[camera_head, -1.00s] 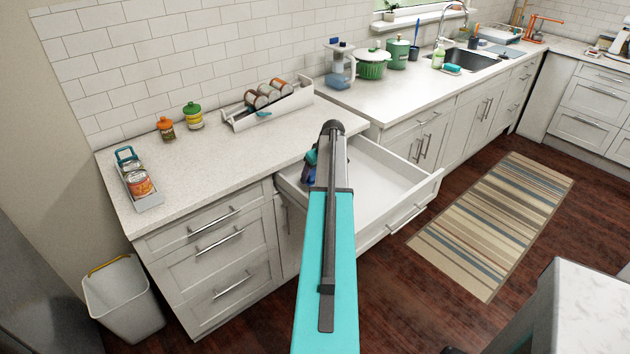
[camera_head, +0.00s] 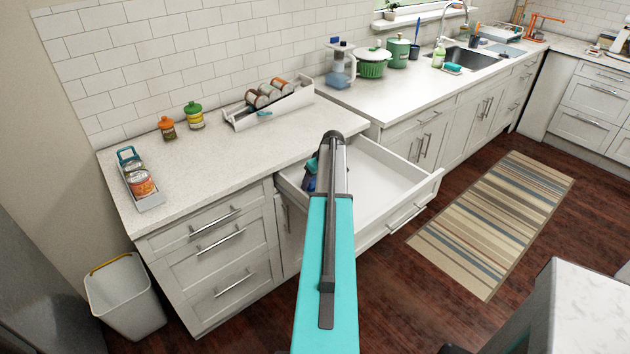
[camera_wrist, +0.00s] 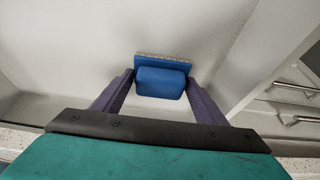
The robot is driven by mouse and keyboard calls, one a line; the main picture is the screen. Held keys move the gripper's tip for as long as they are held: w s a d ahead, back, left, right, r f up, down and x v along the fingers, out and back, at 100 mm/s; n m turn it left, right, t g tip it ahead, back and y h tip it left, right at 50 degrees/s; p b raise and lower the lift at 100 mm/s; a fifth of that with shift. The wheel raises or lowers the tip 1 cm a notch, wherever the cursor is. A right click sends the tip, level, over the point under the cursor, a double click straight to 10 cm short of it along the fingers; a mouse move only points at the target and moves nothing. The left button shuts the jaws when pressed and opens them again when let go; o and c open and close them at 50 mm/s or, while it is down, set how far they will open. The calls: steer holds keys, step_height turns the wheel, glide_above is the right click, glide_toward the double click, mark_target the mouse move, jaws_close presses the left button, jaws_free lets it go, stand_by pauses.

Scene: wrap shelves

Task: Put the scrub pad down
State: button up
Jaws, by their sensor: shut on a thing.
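The scrub pad (camera_wrist: 162,80) is blue with a pale, rough-looking strip along its far edge. It shows in the wrist view between the two dark purple fingers of my gripper (camera_wrist: 160,84). My gripper is shut on the pad. Around it is the white inside of the open drawer (camera_head: 385,178). I cannot tell whether the pad touches the drawer floor. In the head view my arm hides the pad and most of my gripper; only a dark blue-purple part shows at the drawer's left side.
The drawer's right part is empty. The counter (camera_head: 215,160) above holds a white rack (camera_head: 268,108) with cans, two small jars and a caddy (camera_head: 150,201) with cans. A bin (camera_head: 126,300) stands on the floor at left.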

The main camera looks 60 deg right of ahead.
steer(key=shift+f, duration=0.2)
steer(key=o, duration=1)
steer(key=shift+r, duration=0.15)
steer(key=shift+r, duration=0.15)
steer(key=shift+b+v, duration=1.85)
steer(key=shift+v, duration=4.1)
